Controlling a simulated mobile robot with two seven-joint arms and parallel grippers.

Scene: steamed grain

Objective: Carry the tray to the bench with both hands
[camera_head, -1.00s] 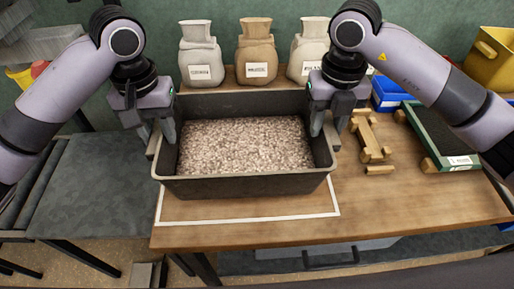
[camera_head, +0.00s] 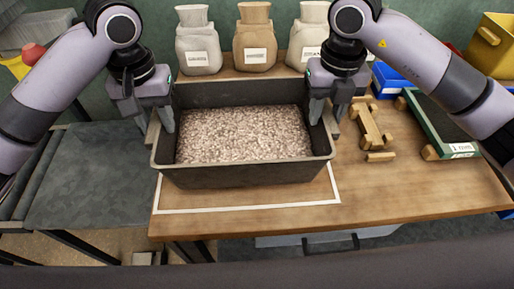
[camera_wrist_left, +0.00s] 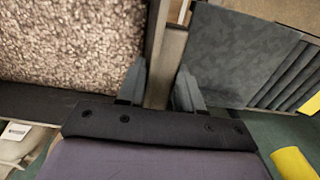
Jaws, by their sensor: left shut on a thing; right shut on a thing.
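The dark grey tray (camera_head: 245,176), filled with pale brownish grain (camera_head: 243,134), is at the left part of the wooden bench (camera_head: 410,190), within a white outline (camera_head: 250,208). I cannot tell whether its base touches the bench top. It looks level. My left gripper (camera_head: 162,124) is shut on the tray's left side; the left wrist view shows its fingers (camera_wrist_left: 160,85) either side of a bar (camera_wrist_left: 168,62) along the tray's edge. My right gripper (camera_head: 324,116) is shut on the tray's right side, its fingertips partly hidden.
Three labelled sacks (camera_head: 255,40) stand behind the tray. To the right are a wooden piece (camera_head: 368,125), a green-framed board (camera_head: 437,118), a blue box (camera_head: 388,78) and a yellow bin (camera_head: 490,45). A grey table (camera_head: 85,180) stands left of the bench. The bench's front right is clear.

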